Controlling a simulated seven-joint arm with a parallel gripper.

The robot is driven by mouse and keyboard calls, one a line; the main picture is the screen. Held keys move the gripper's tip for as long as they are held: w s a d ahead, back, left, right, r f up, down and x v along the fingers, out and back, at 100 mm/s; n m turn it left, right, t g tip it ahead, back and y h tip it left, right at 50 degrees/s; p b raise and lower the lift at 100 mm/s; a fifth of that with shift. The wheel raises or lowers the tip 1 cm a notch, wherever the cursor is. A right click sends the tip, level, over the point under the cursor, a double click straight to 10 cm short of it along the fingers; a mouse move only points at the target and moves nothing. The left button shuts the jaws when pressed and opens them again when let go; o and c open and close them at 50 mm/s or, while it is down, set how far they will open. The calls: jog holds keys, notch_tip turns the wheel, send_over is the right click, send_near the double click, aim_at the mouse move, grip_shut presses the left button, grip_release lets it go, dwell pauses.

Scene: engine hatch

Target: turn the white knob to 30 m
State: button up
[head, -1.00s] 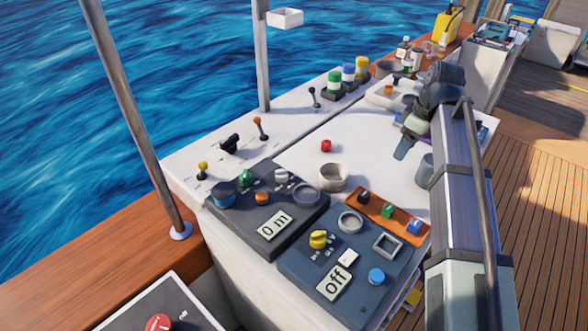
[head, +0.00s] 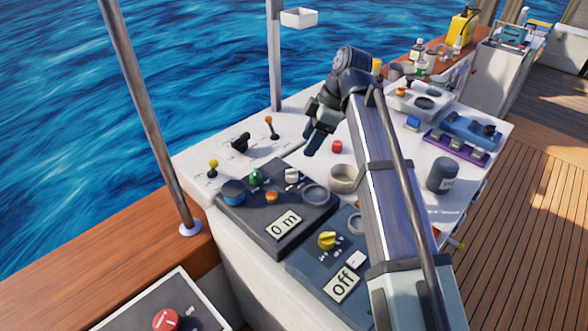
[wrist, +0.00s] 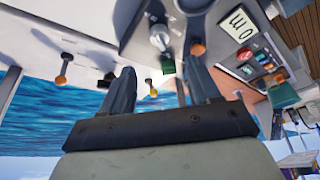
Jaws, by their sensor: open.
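The white knob (head: 291,175) sits at the back of a dark grey panel (head: 262,247), between a green knob (head: 256,176) and a grey ring (head: 315,194). The panel's display (head: 285,223) reads "0 m". In the wrist view the white knob (wrist: 160,37) lies ahead between the finger directions, and the display (wrist: 237,25) is at upper right. My gripper (head: 310,148) is open and empty, above the counter behind the panel, apart from the knob. Both fingers (wrist: 160,60) show in the wrist view.
A beige round dish (head: 342,178) and a red cap (head: 337,146) stand close to my gripper. An orange button (head: 271,197) and a blue knob (head: 233,191) share the panel. A blue panel with a yellow knob (head: 327,240) reads "Off". Levers (head: 270,127) stand along the back-left ledge.

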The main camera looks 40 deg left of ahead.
aim_at(293, 171)
jog(key=x, duration=1.1)
jog(key=shift+f, duration=0.1)
jog(key=shift+c, duration=0.2)
jog(key=c, duration=1)
jog(key=shift+d+m, duration=0.1)
jog(key=shift+m, duration=0.3)
jog(key=m+t, duration=0.1)
jog(key=m, duration=0.1)
jog(key=m+t+y, duration=0.1)
jog(key=m, duration=0.1)
jog(key=shift+s+m, duration=0.2)
jog(key=shift+m, duration=0.1)
jog(key=m+t, duration=0.1)
jog(key=m, duration=0.2)
jog(key=m+t, duration=0.1)
jog(key=m, duration=0.2)
jog(key=shift+m, duration=0.3)
